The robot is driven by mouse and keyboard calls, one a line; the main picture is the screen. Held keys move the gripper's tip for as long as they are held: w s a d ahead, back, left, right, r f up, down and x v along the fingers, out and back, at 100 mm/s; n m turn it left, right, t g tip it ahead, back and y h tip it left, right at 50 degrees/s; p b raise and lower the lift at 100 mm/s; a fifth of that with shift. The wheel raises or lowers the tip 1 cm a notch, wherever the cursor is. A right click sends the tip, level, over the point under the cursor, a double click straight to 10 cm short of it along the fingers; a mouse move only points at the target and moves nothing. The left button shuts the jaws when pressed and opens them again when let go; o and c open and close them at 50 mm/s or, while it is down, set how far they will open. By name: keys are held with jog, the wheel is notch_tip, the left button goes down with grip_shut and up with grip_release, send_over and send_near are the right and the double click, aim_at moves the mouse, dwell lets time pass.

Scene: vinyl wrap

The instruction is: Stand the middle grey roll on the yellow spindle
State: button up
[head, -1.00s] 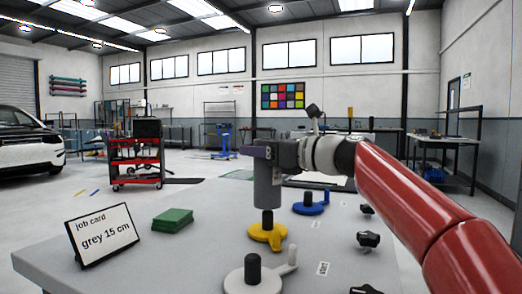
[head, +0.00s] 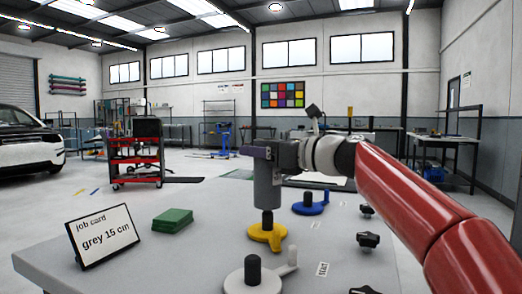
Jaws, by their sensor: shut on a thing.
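My gripper (head: 262,153) is shut on the upper part of a grey roll (head: 267,188). The roll hangs upright, directly over the yellow spindle (head: 266,234). The spindle's dark post (head: 267,217) shows below the roll's lower end. I cannot tell whether the post's tip is inside the roll's core or just under it. The job card (head: 103,236) on the left of the table reads "grey 15 cm".
A white-grey spindle (head: 253,280) stands in front of the yellow one, and a blue spindle (head: 309,205) stands behind it to the right. A green block (head: 173,221) lies to the left. Black knobs (head: 368,240) sit along the right side of the table.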

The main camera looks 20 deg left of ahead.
jog(key=shift+f, duration=0.1)
dwell(0.6)
notch_tip(320, 180, down, 5)
jog(key=b, duration=0.3)
dwell(0.8)
jog(key=o, duration=1.6)
jog(key=shift+c, duration=0.2)
jog(key=b+v, duration=0.1)
jog(key=v, duration=0.7)
jog(key=shift+b, duration=0.3)
